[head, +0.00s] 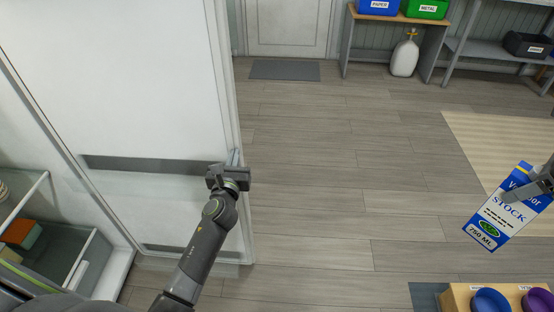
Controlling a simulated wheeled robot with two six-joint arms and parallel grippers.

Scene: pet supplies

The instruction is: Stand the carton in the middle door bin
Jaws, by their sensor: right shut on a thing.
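The carton (504,213), blue and white with "STOCK" and "750 ML" on it, is at the right edge, tilted and held above the floor. My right gripper (540,186) is shut on its upper part, partly cut off by the frame. The open fridge door (140,70) fills the left side. A grey band (150,165) crosses it at mid-height, apparently the middle door bin; its inside is hard to make out. My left gripper (228,170) is at the door's free edge, beside that band. Its fingers are too unclear to judge their opening.
Fridge shelves (32,190) with a few items show at the lower left. A wooden stand (460,297) with a blue bowl (490,300) and a purple bowl (537,300) is at the bottom right. Open floor (340,180) lies between the door and the carton.

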